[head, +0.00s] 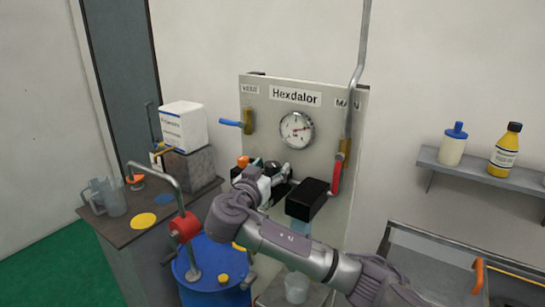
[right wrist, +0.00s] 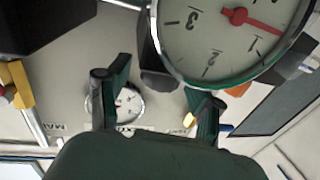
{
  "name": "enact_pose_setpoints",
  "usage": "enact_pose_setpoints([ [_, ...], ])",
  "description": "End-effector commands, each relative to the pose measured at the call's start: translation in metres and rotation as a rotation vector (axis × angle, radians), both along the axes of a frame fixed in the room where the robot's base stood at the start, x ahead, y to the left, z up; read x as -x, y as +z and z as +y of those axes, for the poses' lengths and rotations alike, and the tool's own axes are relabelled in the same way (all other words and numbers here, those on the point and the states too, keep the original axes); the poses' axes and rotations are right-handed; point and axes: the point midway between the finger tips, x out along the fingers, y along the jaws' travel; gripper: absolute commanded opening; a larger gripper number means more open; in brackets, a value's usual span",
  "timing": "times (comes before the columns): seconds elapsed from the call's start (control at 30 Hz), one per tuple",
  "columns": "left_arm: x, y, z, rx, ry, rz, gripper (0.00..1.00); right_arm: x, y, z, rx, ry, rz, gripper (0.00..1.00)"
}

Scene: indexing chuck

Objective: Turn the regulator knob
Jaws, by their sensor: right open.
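The grey Hexdalor panel (head: 262,135) stands against the wall with a round gauge (head: 296,130), which also shows small between my fingers in the right wrist view (right wrist: 125,104). An orange knob-like part (head: 243,162) shows left of my right wrist. An orange part (right wrist: 238,89) also shows partly behind a large near gauge (right wrist: 225,35) in the right wrist view; I cannot tell whether it is the same part. My right gripper (head: 283,173) is at the panel's lower middle, partly hidden. Its two dark green fingers (right wrist: 155,108) are apart, with nothing gripped between them. My left gripper is not in view.
A black box (head: 307,199) juts out just right of my gripper. A blue-handled valve (head: 232,123) and a red-handled valve (head: 336,175) flank the panel. A blue drum (head: 212,270) with a crank stands below left. A bottle shelf (head: 480,170) hangs at right.

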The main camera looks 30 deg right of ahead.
Motion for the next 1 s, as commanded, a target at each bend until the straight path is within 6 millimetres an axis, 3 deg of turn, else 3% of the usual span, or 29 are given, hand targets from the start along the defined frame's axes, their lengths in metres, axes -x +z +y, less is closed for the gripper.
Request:
enact_pose_setpoints([
  [0.17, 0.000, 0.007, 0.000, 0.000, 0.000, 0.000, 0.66, -0.006, 0.001, -0.011, 0.000, -0.001, 0.000, 0.66],
  [0.47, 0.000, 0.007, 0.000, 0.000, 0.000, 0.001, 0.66, -0.007, 0.000, -0.012, -0.001, 0.000, -0.002, 0.64],
  [0.8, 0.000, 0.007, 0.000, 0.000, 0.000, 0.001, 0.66, -0.007, 0.000, -0.011, -0.001, 0.000, -0.001, 0.07],
  [1.0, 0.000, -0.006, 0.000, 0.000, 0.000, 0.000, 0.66, -0.009, -0.005, -0.009, -0.007, 0.016, -0.001, 0.05],
])
